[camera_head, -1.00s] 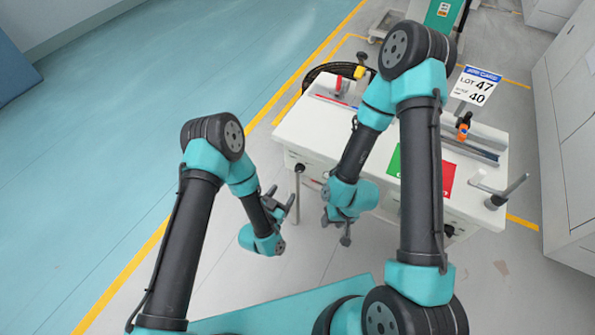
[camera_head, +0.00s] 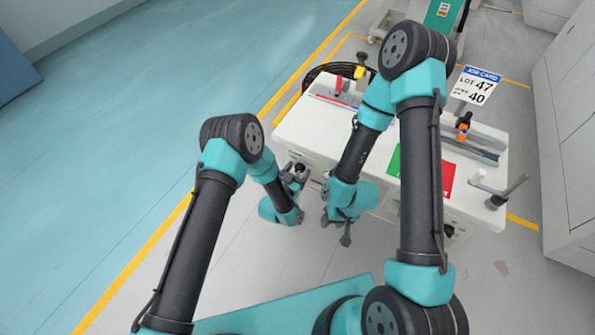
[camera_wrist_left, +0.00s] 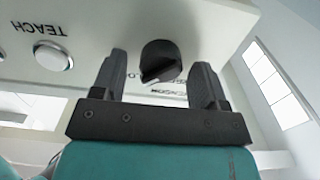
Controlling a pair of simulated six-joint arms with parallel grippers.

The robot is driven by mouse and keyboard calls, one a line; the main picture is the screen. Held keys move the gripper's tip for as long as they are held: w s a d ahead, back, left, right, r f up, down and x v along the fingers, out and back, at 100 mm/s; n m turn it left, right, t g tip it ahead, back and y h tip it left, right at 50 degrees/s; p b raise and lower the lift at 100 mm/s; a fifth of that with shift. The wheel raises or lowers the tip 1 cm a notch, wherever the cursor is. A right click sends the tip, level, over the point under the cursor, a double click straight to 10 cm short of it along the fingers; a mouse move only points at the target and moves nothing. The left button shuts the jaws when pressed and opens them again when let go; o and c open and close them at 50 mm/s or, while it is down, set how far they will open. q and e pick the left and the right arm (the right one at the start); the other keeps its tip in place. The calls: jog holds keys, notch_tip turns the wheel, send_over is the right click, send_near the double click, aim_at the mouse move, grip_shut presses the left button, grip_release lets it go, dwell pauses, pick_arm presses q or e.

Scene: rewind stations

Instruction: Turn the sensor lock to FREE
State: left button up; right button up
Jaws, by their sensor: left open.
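In the left wrist view a black round knob (camera_wrist_left: 160,61) with a ridged grip sits on the white panel (camera_wrist_left: 100,22). It appears between the two fingers of my open left gripper (camera_wrist_left: 163,75), with a gap on each side. Lettering beside the knob is partly hidden, and I cannot read its setting. In the head view my left gripper (camera_head: 293,180) is at the front left of the white station (camera_head: 315,140); the knob cannot be made out there. My right gripper (camera_head: 338,228) hangs before the station's front, its jaws too small to judge.
A round white TEACH button (camera_wrist_left: 53,56) is left of the knob in the wrist view. A grey handle (camera_head: 510,190) juts out at the station's right. Floor to the left is clear.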

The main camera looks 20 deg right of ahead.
pick_arm(q)
jog(key=c, duration=0.9)
jog(key=shift+n, duration=0.5)
jog(key=n, duration=0.3)
jog(key=shift+n, duration=0.3)
jog(key=n, duration=0.4)
jog(key=shift+a, duration=0.1)
jog(key=n, duration=0.5)
jog(key=shift+w+f, duration=0.1)
jog(key=shift+f, duration=0.05)
jog(key=n, duration=0.4)
jog(key=shift+n, duration=0.3)
